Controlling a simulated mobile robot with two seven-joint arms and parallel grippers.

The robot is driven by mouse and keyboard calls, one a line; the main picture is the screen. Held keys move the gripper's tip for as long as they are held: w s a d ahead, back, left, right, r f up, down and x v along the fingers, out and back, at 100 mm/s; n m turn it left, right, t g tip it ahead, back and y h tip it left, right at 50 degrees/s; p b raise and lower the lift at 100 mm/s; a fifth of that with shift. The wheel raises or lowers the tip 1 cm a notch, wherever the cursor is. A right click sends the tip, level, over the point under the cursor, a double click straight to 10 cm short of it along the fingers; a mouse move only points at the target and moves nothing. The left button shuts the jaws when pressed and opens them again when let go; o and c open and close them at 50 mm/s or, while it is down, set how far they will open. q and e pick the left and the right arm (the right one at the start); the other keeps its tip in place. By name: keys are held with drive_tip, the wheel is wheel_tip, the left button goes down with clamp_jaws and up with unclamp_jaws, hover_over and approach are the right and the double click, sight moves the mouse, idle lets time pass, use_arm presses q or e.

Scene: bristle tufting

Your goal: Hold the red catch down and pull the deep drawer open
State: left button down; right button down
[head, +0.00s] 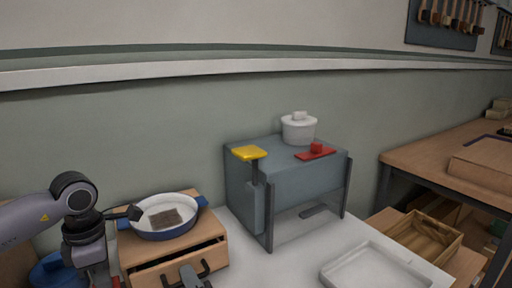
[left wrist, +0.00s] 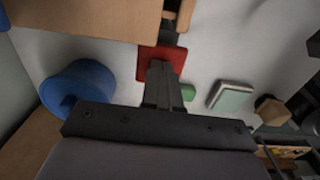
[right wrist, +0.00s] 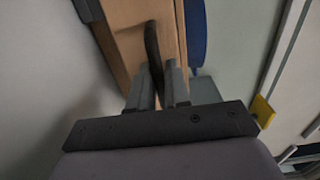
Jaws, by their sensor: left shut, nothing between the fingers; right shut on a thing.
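The wooden drawer box (head: 140,253) stands at the lower left of the head view, with a black bow handle (head: 205,268) on its drawer front (head: 218,254). My right gripper (head: 190,276) is shut on this handle, which shows between its fingers in the right wrist view (right wrist: 152,42). The red catch (left wrist: 175,54) shows beside the wooden box in the left wrist view. My left gripper (left wrist: 160,68) is shut and empty, its fingertips over the catch; I cannot tell how firmly they touch it.
A blue pan (head: 203,202) sits on the box. A grey machine (head: 300,185) with a yellow pad (head: 249,153) and a white pot (head: 298,128) stands to the right. A white tray (head: 375,268) lies front right. A blue round thing (left wrist: 75,90) is near my left gripper.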

drive_tip(key=shift+v, duration=1.3)
drive_tip(key=c, duration=0.9)
unclamp_jaws()
drive_tip(key=shift+v, duration=3.95)
use_arm(q)
wheel_tip(320, 180, up, 9)
